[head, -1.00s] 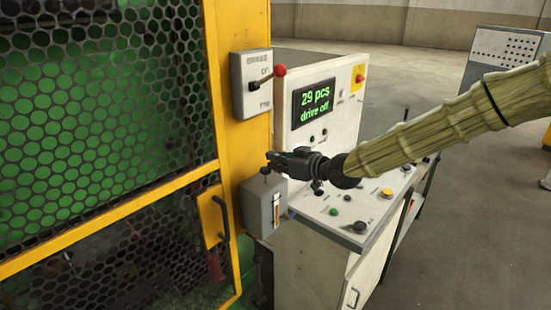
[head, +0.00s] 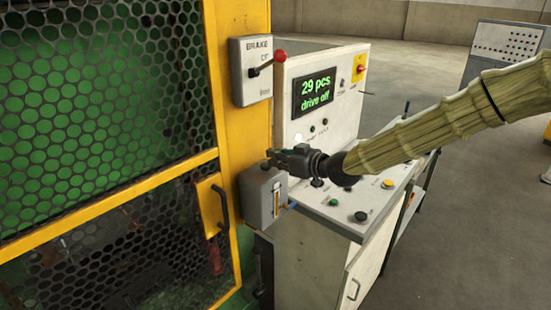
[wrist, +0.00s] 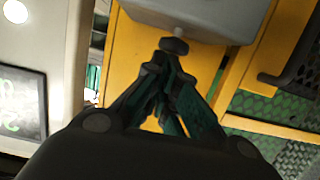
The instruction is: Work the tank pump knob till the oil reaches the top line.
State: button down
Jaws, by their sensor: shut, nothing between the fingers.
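The grey tank (head: 255,205) is fixed to the yellow post, with a narrow sight glass (head: 276,204) on its front. Amber oil shows in the glass; its level against the top line is too small to read. The dark pump knob (head: 265,166) stands on a short stem on the tank's top. In the wrist view the knob (wrist: 174,46) is just beyond my fingertips, below the tank (wrist: 200,18). My gripper (head: 274,157) is shut and empty, its tips at the knob; I cannot tell whether they touch it.
A brake box (head: 250,72) with a red-balled lever (head: 280,56) is above the tank. The control desk (head: 325,103) reads "29 pcs, drive off"; its buttons lie below my arm. A yellow-framed mesh guard (head: 100,105) stands left. Open floor lies right.

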notch_tip(320, 180, up, 4)
jog(key=shift+f+p, duration=0.1)
jog(key=shift+p, duration=0.95)
jog(key=b+v, duration=0.3)
jog(key=v, duration=0.7)
jog(key=shift+s+a+r, duration=0.15)
jog(key=shift+a+r, duration=0.4)
jog(key=shift+r, duration=0.2)
jog(key=shift+s+a+r, duration=0.15)
jog(key=shift+a+r, duration=0.4)
jog(key=shift+r, duration=0.15)
jog(key=shift+w+a, duration=0.1)
